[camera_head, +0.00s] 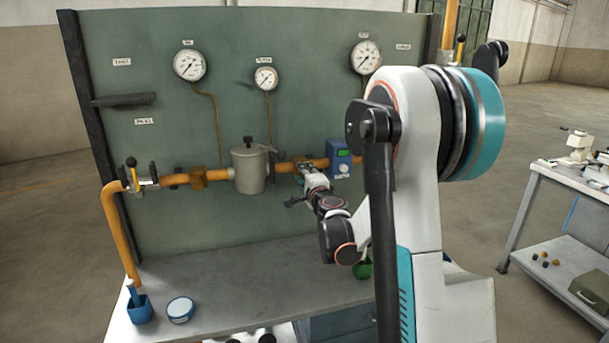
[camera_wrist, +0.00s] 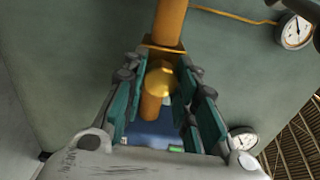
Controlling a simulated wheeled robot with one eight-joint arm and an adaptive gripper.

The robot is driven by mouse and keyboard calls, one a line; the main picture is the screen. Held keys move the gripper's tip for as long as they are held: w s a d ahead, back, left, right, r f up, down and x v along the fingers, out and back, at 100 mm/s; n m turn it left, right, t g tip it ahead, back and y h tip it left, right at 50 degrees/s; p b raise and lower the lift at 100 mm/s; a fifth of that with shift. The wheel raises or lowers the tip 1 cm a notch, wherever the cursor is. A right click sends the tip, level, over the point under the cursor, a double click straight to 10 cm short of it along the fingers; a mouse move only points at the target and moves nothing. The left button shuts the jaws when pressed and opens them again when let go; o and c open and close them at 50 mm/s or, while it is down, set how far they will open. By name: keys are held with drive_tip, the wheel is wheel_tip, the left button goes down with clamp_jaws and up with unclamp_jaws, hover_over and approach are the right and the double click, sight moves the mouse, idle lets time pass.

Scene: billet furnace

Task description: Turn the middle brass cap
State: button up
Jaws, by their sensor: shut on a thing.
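The middle brass cap (camera_wrist: 160,80) is a rounded, golden piece on the orange pipe (camera_wrist: 170,25). In the wrist view it sits between the teal-padded fingers of my gripper (camera_wrist: 159,72), which is shut on it. In the head view my gripper (camera_head: 300,172) is at the pipe, between the grey canister (camera_head: 248,170) and the blue box (camera_head: 340,157); it covers most of the cap there. Any turn of the cap cannot be read from these views.
Round gauges (camera_head: 189,64) hang on the green panel (camera_head: 140,60) above the pipe. A brass fitting (camera_head: 198,178) and a valve (camera_head: 140,177) are to the left. A blue cup (camera_head: 140,310) and a round tin (camera_head: 181,309) stand on the bench below.

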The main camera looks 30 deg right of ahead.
drive_tip(key=shift+m, duration=0.6)
drive_tip(key=o, duration=1.1)
drive_tip(key=shift+d, duration=0.1)
drive_tip(key=shift+s, duration=0.15)
drive_tip(key=v, duration=1.1)
drive_tip(key=shift+s, duration=0.35)
